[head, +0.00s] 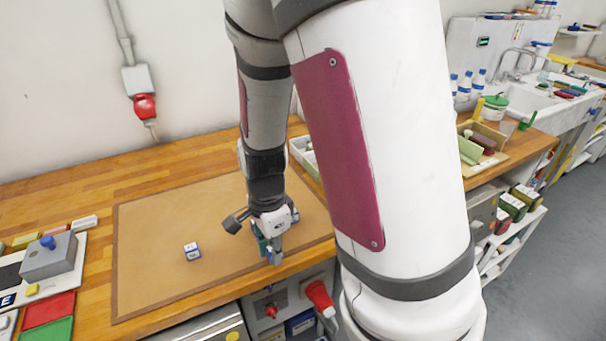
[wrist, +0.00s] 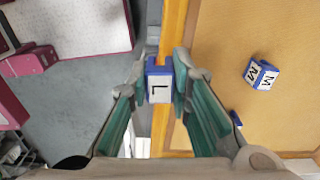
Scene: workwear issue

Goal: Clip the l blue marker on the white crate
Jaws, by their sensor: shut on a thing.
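My gripper (head: 273,252) is low over the front edge of the bench, in front of the brown mat. In the wrist view its teal fingers (wrist: 160,88) are shut on the l blue marker (wrist: 159,86), a small blue clip with a white face and a black L. The letter faces the wrist camera. The marker is over the wooden edge strip; whether it touches anything below cannot be told. A white crate (head: 297,151) with pale green contents stands at the back of the bench, partly hidden behind my arm.
A blue-and-white M marker (head: 192,251) lies on the mat (head: 150,280); it also shows in the wrist view (wrist: 262,75). A grey box with a blue knob (head: 50,258) and coloured plates stand at the left. A red plug (head: 320,297) sticks out below the bench edge.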

